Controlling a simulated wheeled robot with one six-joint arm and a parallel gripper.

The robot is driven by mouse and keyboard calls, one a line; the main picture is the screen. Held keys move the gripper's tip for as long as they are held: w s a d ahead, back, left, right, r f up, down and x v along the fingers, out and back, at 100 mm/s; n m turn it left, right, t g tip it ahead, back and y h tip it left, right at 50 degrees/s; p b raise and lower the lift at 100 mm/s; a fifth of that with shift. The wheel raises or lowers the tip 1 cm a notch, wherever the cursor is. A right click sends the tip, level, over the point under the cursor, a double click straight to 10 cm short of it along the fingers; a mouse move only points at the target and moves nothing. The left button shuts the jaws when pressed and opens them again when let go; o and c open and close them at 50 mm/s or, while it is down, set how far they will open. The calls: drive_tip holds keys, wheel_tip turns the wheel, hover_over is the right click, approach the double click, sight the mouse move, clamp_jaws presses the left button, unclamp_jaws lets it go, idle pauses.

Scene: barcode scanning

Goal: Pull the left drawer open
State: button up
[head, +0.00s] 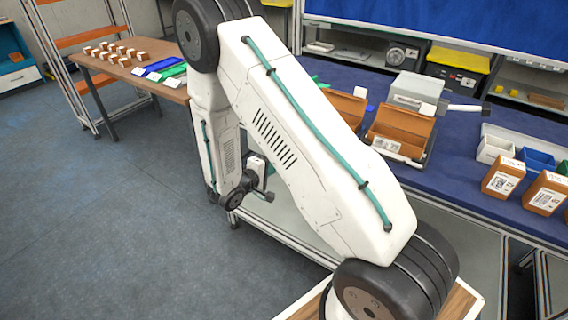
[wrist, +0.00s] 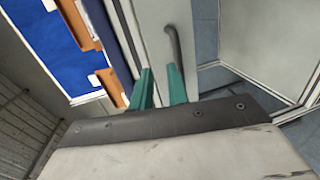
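A pale grey-white panel (wrist: 152,42), which looks like a drawer front, fills the upper middle of the wrist view. A dark curved handle (wrist: 173,45) stands on it. My gripper (wrist: 160,74) has two teal fingers with a clear gap between them. The fingertips lie close to the handle's lower end, by the right finger. I cannot tell whether they touch it, and nothing is visibly gripped. In the head view my white arm hides the drawer fronts and most of the gripper.
A blue-topped workbench (head: 455,150) runs along the right, with brown boxes (head: 400,131) and labelled cartons (head: 503,177) on it. A wooden table (head: 110,66) with small blocks stands at the back left. Grey floor (head: 110,220) at the left is clear.

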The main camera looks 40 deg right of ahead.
drive_tip(key=shift+n+t, duration=0.3)
drive_tip(key=shift+t, duration=0.3)
drive_tip(key=w+d+f, duration=0.1)
drive_tip(key=d, duration=0.1)
drive_tip(key=w+d+f, duration=0.1)
drive_tip(key=d+f, duration=0.1)
drive_tip(key=w+d+f, duration=0.1)
drive_tip(key=d, duration=0.1)
drive_tip(key=shift+w+d+f, duration=0.15)
drive_tip(key=shift+d+f, duration=0.05)
drive_tip(key=shift+d, duration=0.15)
clamp_jaws()
